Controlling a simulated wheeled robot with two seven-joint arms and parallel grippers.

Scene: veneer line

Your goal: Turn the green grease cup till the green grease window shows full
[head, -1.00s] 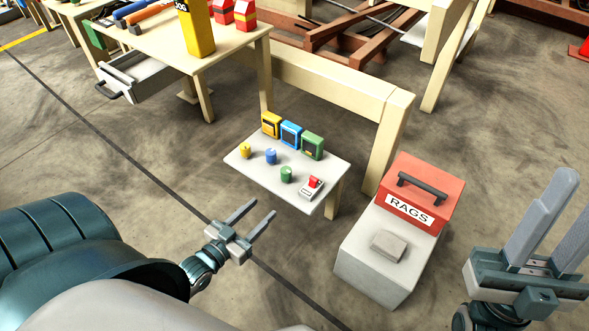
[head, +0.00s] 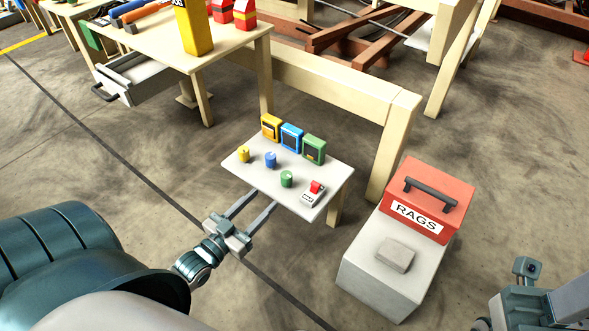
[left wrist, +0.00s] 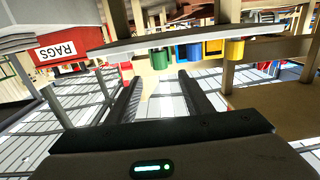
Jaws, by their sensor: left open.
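The green grease cup (head: 286,179) stands upright on a small pale panel (head: 325,178). The green box (head: 314,149) behind it has a small window on its front, too small to read the level. My left gripper (head: 265,197) is open and empty at the panel's near edge, short of the green cup and apart from it. In the left wrist view, its two fingers point toward the panel (left wrist: 130,46), with green (left wrist: 160,60) and other coloured parts beyond. My right gripper (head: 545,308) is partly cut off at the lower right, so its opening is unclear.
Blue (head: 271,160) and yellow (head: 244,154) cups stand left of the green one, with blue (head: 291,136) and yellow (head: 271,126) boxes behind. A red switch (head: 315,188) sits right of it. A red RAGS box (head: 430,198) on a grey block stands to the right.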

